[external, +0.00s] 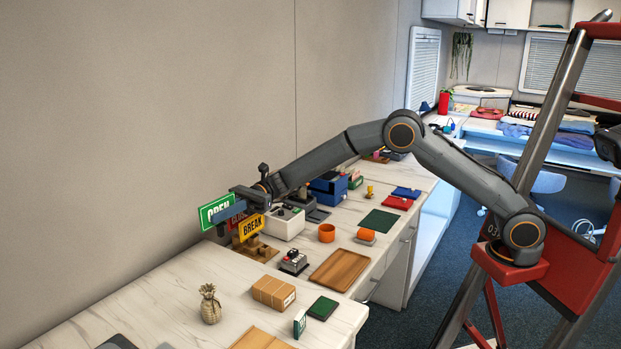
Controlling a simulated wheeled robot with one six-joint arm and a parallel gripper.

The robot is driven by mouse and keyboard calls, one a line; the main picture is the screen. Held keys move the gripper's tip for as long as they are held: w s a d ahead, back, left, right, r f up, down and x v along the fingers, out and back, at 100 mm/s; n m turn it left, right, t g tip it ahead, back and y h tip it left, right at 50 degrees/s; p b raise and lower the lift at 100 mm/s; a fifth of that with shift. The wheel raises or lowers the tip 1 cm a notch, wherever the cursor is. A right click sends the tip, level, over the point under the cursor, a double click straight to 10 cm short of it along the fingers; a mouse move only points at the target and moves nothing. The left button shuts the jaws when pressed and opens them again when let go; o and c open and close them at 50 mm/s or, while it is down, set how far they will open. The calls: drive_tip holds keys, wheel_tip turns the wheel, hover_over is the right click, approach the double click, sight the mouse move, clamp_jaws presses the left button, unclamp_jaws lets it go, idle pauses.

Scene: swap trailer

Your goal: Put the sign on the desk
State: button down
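A green OPEN sign (211,209) is at the left end of my arm, partly hidden by my gripper. A yellow BREAK sign (252,228) is just to its right. A red sign (238,220) lies between them and is mostly covered. A wooden stand (256,249) is below the signs on the desk (184,285). My gripper (236,204) is at the signs, overlapping the green and red ones. Whether its fingers are apart or closed on a sign is too small to tell.
A pineapple figure (210,305), a cardboard box (273,293), a wooden tray (339,269), a stamp-like block (293,262) and an orange cup (326,233) stand on the desk. A white box (285,224) is behind the signs. Bare desktop shows at left.

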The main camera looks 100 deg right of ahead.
drive_tip(key=shift+w+a+f+n+g+y, duration=0.2)
drive_tip(key=shift+a+f, duration=0.15)
drive_tip(key=shift+a, duration=0.3)
drive_tip(key=shift+w+a+f+n+g+y, duration=0.1)
drive_tip(key=shift+a+f+y, duration=0.15)
drive_tip(key=shift+a, duration=0.35)
drive_tip(key=shift+f, duration=0.1)
drive_tip(key=shift+f+p, duration=0.5)
drive_tip(key=shift+f, duration=4.25)
drive_tip(key=shift+f, duration=0.15)
drive_tip(key=shift+f, duration=0.15)
drive_tip(key=c, duration=2)
unclamp_jaws()
